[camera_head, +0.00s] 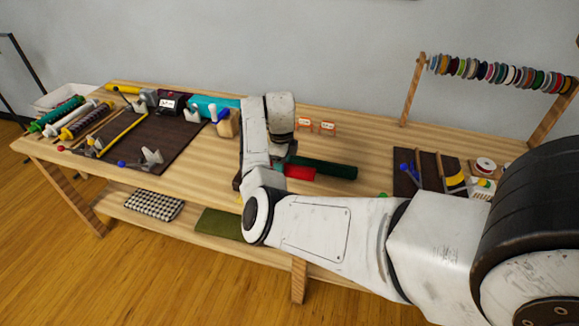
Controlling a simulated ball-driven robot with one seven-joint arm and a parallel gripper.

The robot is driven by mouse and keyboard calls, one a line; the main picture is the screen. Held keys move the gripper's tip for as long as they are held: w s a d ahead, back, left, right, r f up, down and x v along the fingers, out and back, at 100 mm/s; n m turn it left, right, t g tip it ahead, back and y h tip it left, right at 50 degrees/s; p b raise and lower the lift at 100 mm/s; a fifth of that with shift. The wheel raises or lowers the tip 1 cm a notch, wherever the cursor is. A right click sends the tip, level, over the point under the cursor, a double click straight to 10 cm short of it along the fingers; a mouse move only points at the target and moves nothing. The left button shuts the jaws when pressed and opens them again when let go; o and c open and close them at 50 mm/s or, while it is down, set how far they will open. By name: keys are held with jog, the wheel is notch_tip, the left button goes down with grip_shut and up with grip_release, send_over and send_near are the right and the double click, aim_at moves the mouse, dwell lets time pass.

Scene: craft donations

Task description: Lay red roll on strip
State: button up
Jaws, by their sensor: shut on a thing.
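The red roll (301,173) shows on the middle of the table, just right of my wrist; its left end is hidden behind my arm. A dark green strip or roll (330,168) lies right behind it and reaches further right. I cannot tell whether the red roll rests on it or only in front of it. My gripper (288,156) points down at the red roll and is shut on it; the fingertips are small and mostly hidden by my own arm.
A dark mat (185,150) with tools lies on the left, beside several rolls (75,120). A wooden block with tools (227,124) stands left of my arm. Small orange-framed cards (327,128) stand behind. A ribbon rack (415,90) and a second dark mat (405,185) are at right.

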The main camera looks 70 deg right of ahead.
jog(key=shift+a+f+b, duration=0.1)
jog(key=shift+f+b, duration=0.7)
jog(key=shift+f, duration=0.1)
jog(key=shift+f+b, duration=2.5)
jog(key=shift+f, duration=0.7)
jog(key=o, duration=1.2)
jog(key=shift+r, duration=0.1)
notch_tip(320, 180, up, 11)
jog(key=shift+f+b, duration=0.2)
jog(key=shift+b, duration=0.1)
